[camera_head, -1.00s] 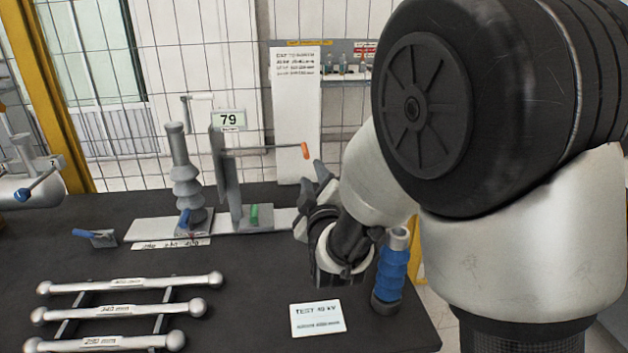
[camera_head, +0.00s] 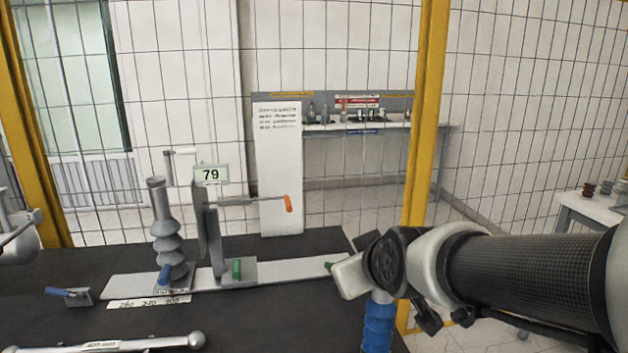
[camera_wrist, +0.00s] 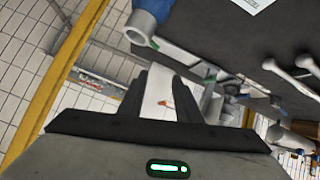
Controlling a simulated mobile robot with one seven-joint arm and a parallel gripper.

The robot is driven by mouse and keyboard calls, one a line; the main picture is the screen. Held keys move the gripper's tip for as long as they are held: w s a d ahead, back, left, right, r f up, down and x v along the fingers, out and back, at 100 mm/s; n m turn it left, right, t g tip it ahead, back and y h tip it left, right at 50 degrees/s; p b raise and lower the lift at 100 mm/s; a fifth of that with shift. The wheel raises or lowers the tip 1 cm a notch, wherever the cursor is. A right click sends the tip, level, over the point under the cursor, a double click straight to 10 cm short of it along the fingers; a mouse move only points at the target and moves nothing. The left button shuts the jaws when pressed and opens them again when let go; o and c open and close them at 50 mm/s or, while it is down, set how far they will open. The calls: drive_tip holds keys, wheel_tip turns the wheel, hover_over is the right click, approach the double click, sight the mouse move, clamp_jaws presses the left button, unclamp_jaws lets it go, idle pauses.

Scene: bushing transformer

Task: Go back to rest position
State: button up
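My gripper (camera_wrist: 160,88) shows in the wrist view with its two dark fingers apart and nothing between them. It is open and empty. In the head view my arm comes in from the right edge and reaches toward the middle; the wrist hides most of the gripper there. The wrist is near the right end of the dark bench (camera_head: 60,325). A blue ribbed post (camera_head: 378,325) stands just below and behind the wrist, partly hidden. It also shows close by in the wrist view (camera_wrist: 143,22). I cannot tell whether the arm touches it.
On the bench stand a grey ribbed insulator (camera_head: 166,230) and a crank stand with an orange handle (camera_head: 289,203), on a long pale base. A grey rod (camera_head: 150,343) lies in front. A yellow post (camera_head: 424,120) and mesh fence stand behind. A side table (camera_head: 590,208) is at the far right.

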drive_tip(key=s+d+m+g+h, duration=0.1)
drive_tip(key=s+d+m+g, duration=0.15)
drive_tip(key=s, duration=0.65)
drive_tip(key=s+d+m+g+h, duration=0.1)
drive_tip(key=s+d+m+g, duration=0.2)
drive_tip(key=s, duration=0.5)
wheel_tip(320, 180, up, 14)
drive_tip(key=s+d+p, duration=0.1)
drive_tip(key=p, duration=1.4)
drive_tip(key=shift+d, duration=0.25)
drive_tip(key=shift+t, duration=0.25)
